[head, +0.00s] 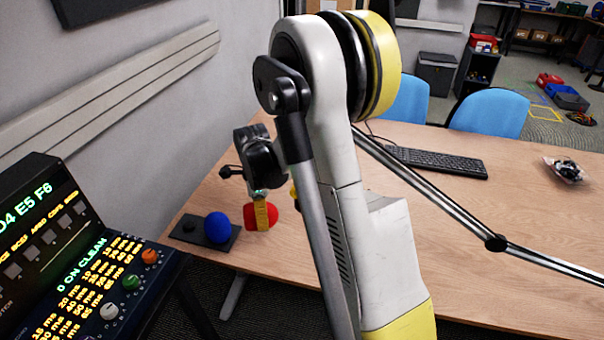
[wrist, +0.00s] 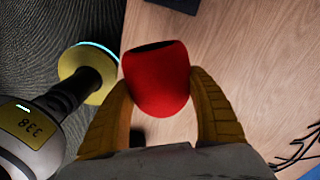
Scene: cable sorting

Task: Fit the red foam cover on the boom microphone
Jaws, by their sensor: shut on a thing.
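My gripper (wrist: 160,95) is shut on the red foam cover (wrist: 155,82), with a yellow finger on each side of it. In the wrist view the cover's dark open end is at the top of the picture, facing away from the gripper's palm. In the head view the red cover (head: 250,217) is held near the table's left edge, beside the dark tray. A thin metal boom arm (head: 430,195) with a dark joint slants across the right side. Its upper left end passes behind my arm, and I cannot make out the microphone head.
A blue foam cover (head: 217,227) sits on the dark tray (head: 236,236), beside a dark round piece. A lit control panel (head: 90,270) stands at the left. A keyboard (head: 435,162) and a small bagged item (head: 566,170) lie on the wooden table (head: 450,275); its right half is mostly clear.

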